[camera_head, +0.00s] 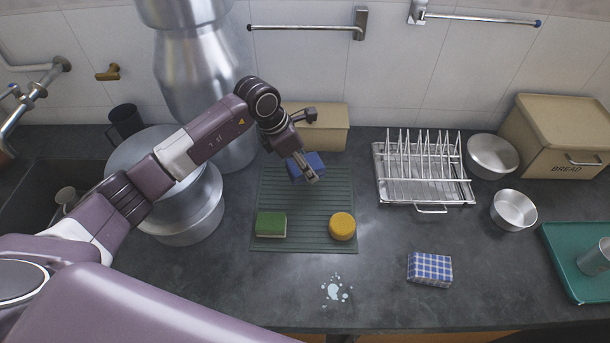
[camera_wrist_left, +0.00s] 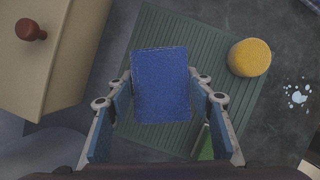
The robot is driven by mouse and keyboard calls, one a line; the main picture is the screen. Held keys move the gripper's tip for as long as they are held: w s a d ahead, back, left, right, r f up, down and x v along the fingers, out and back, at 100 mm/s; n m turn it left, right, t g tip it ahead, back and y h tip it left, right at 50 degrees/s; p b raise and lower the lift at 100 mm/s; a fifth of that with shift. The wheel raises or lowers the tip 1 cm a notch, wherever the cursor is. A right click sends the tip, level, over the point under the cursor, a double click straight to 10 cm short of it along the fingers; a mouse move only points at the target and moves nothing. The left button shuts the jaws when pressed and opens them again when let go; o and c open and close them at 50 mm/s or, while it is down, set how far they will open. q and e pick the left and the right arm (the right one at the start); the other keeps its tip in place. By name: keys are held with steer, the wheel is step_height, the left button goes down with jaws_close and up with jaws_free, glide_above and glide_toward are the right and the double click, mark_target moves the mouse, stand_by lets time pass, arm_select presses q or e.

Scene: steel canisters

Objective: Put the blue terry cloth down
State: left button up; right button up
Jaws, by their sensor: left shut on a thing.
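The blue terry cloth (camera_head: 307,163) is a small folded block. My left gripper (camera_head: 306,172) is shut on it, over the back part of the ribbed green mat (camera_head: 338,188). In the left wrist view the cloth (camera_wrist_left: 161,85) sits between both fingers of the gripper (camera_wrist_left: 162,98), with the mat (camera_wrist_left: 153,28) behind it. I cannot tell whether the cloth touches the mat. My right gripper is in neither view.
A green sponge (camera_head: 271,225) and a round yellow sponge (camera_head: 342,226) lie on the mat's front half. A checked cloth (camera_head: 430,269) and a wet spill (camera_head: 335,289) are in front. A dish rack (camera_head: 423,176) stands right; a beige box (camera_head: 325,128) stands behind the mat.

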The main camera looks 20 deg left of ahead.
mark_target(310, 186)
arm_select(q)
step_height(310, 186, down, 2)
step_height(310, 186, down, 5)
steer(key=shift+r+p, duration=0.2)
steer(key=shift+p, duration=0.35)
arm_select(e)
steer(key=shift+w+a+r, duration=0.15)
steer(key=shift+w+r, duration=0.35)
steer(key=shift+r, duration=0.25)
arm_select(q)
steer(key=shift+f, duration=0.2)
steer(key=o, duration=1.1)
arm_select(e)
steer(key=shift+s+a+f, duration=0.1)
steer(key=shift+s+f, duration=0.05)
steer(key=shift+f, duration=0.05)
arm_select(q)
steer(key=shift+r, duration=0.15)
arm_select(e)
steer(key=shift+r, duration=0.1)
